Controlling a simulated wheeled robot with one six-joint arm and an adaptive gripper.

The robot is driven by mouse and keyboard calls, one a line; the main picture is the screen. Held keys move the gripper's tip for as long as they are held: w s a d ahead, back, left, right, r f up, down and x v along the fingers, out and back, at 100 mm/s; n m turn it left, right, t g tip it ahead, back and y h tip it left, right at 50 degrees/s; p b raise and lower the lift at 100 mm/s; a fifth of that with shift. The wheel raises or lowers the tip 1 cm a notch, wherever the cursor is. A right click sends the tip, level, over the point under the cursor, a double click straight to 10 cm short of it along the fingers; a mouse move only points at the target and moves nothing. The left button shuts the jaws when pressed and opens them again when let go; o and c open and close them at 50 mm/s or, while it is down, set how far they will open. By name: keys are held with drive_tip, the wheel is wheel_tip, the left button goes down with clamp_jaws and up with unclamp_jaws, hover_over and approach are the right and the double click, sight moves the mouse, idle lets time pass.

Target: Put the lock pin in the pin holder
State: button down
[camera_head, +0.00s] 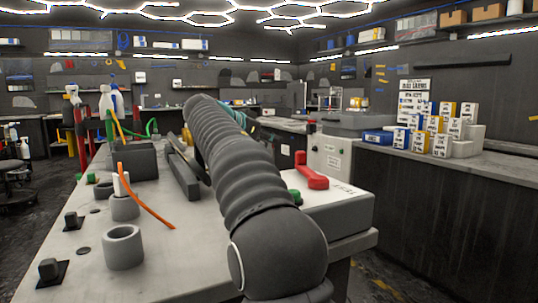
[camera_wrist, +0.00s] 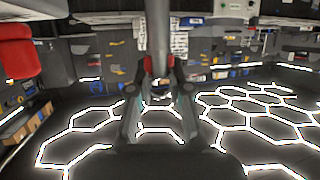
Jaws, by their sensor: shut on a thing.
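In the wrist view my gripper (camera_wrist: 160,68) is shut on a thick grey rod (camera_wrist: 157,28), which looks like the lock pin. The rod runs between the fingers and out toward the top of the picture. Red shows beside the fingertips. In the head view my own arm hides the gripper and the held rod. An empty grey ring-shaped cup (camera_head: 123,247) stands on the near left of the bench. A similar grey cup (camera_head: 124,207) stands behind it with a white piece in it. I cannot tell for sure which thing is the pin holder.
The pale bench (camera_head: 190,255) carries a dark box (camera_head: 133,161), small black knobs, an orange cable (camera_head: 145,195) and spray bottles. A red handle (camera_head: 311,178) sits on a light box to the right. Small cartons (camera_head: 440,137) fill the right counter. The front middle of the bench is clear.

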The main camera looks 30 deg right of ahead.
drive_tip(key=shift+a+f+b, duration=0.1)
drive_tip(key=shift+f+b, duration=0.25)
drive_tip(key=shift+f, duration=1.7)
drive_tip(key=shift+f+b, duration=0.25)
drive_tip(key=shift+b, duration=0.05)
drive_tip(key=c, duration=1.1)
unclamp_jaws()
drive_tip(key=shift+r, duration=0.1)
drive_tip(key=shift+r+p, duration=0.25)
drive_tip(key=shift+p, duration=0.15)
drive_tip(key=v, duration=1.2)
drive_tip(key=shift+f, duration=0.1)
